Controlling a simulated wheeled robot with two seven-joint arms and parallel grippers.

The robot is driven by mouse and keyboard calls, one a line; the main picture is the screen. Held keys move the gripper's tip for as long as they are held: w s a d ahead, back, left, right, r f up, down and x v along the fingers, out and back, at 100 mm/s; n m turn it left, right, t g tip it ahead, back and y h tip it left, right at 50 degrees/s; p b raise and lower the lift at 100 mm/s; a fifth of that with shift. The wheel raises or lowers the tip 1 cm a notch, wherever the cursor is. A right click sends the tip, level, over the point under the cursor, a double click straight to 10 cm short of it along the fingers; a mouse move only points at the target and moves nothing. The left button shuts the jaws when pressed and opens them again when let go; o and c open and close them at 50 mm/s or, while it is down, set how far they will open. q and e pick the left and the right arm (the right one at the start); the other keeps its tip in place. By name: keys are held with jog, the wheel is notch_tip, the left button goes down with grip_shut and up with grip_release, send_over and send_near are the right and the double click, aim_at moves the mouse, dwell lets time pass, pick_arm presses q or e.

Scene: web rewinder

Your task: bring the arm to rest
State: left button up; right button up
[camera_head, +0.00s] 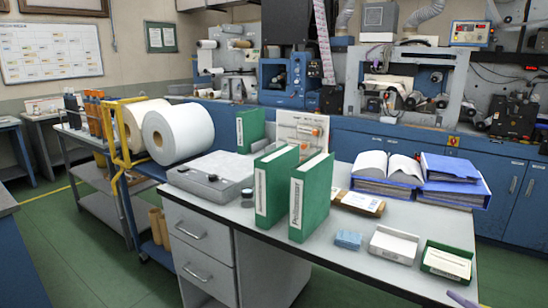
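The grey-topped desk (330,258) fills the middle and right foreground.
Two green binders (311,196) stand upright on the desk. A grey box (211,176), a white open box (394,245), a green-and-white box (447,262) and blue folders (456,181) also occupy it. White rolls (178,134) sit on a rack at left. Green floor is open at lower left.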

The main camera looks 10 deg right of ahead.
jog(key=s+a+f+m+g+h, duration=0.1)
jog(key=s+f+m, duration=0.15)
jog(key=f, duration=0.35)
jog(key=s+a+f+m+g, duration=0.1)
jog(key=s+a+f+m, duration=0.15)
jog(key=f, duration=0.25)
jog(key=s+a+f+m+g, duration=0.1)
jog(key=s+a+f+m, duration=0.1)
jog(key=s+a+f, duration=0.2)
jog(key=s+a+f+m+g, duration=0.2)
jog(key=a+f, duration=0.4)
jog(key=a, duration=0.4)
jog(key=s+a+f+m+g+y, duration=0.1)
jog(key=s+a+f+m, duration=0.2)
jog(key=s+a+f, duration=0.2)
jog(key=shift+s+a+g, duration=0.35)
jog(key=shift+a+g, duration=0.05)
jog(key=shift+a, duration=0.5)
